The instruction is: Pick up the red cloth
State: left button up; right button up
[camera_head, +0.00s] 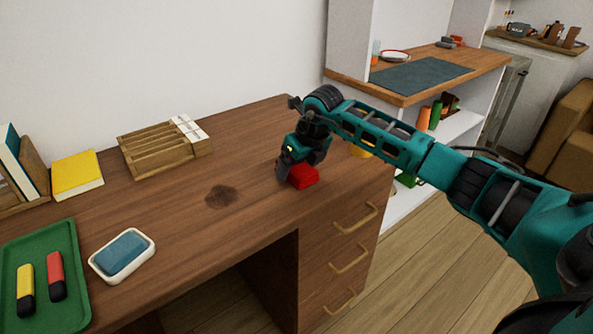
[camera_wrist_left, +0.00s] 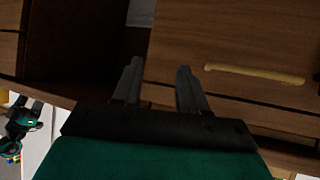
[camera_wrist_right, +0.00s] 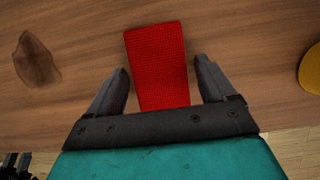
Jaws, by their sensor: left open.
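The red cloth (camera_head: 303,176) lies on the brown desk (camera_head: 250,205) near its right end. It looks like a small, flat-sided rectangular piece. My right gripper (camera_head: 296,171) is above it and hides part of it in the head view. In the right wrist view, the cloth (camera_wrist_right: 158,65) lies between the two spread fingers of my right gripper (camera_wrist_right: 161,66), closer to the left finger, with a gap on the right. My left gripper (camera_wrist_left: 158,68) shows only in its wrist view, open and empty in front of the desk drawers.
A wooden rack (camera_head: 150,155), yellow book (camera_head: 77,174), white dish with a blue block (camera_head: 122,255) and green tray (camera_head: 72,300) stand further left. A yellow round object (camera_head: 361,149) is right of the cloth. Drawer handles (camera_head: 352,262) project in front.

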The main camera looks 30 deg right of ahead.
aim_at(298, 167)
jog(key=c, duration=0.8)
notch_tip(298, 167, up, 21)
jog(key=p, duration=0.4)
jog(key=shift+f, duration=0.2)
